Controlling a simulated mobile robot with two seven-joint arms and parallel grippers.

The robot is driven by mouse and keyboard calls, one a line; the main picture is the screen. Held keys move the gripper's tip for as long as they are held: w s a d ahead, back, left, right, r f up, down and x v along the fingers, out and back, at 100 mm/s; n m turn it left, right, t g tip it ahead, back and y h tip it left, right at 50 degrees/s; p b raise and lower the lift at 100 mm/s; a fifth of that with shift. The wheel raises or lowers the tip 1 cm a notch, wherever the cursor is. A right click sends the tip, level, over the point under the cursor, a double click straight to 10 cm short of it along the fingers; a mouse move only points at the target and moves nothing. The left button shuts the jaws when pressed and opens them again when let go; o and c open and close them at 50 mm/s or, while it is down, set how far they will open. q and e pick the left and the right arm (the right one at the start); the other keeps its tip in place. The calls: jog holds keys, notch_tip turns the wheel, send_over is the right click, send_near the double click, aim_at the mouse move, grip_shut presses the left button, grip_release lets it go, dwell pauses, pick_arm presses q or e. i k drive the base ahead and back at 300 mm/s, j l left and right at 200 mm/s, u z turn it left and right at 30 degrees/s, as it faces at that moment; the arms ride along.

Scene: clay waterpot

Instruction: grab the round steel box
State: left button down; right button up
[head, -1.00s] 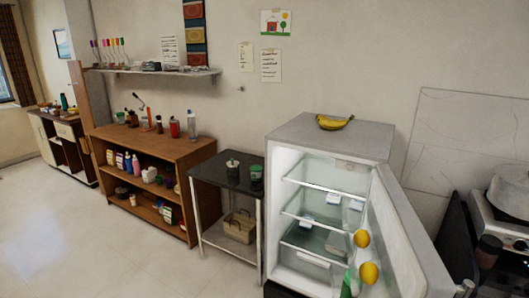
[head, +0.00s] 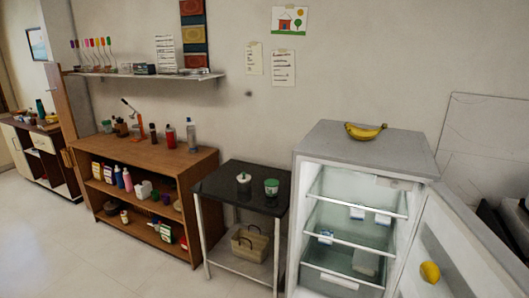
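I cannot clearly make out a round steel box in the head view. Small grey and dark items (head: 145,69) stand on the wall shelf (head: 180,76), too small to tell whether one is the round steel box. A small white container with a dark knob (head: 243,183) and a green-lidded jar (head: 271,188) stand on the black-topped side table (head: 222,188). Neither of my grippers shows in the head view.
A wooden shelf unit (head: 140,150) holds bottles and jars. A wicker basket (head: 250,243) sits on the side table's lower shelf. The open fridge (head: 350,148) has bananas (head: 366,131) on top and its door swung right. Pale floor (head: 60,250) is free at the left.

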aim_at(246, 187)
jog(key=i+j, duration=0.4)
jog(key=i+j+z, duration=0.15)
jog(key=i+j, duration=0.65)
jog(key=j, duration=0.2)
jog(key=i+j+z, duration=0.1)
jog(key=i+j, duration=0.3)
jog(key=j, duration=0.05)
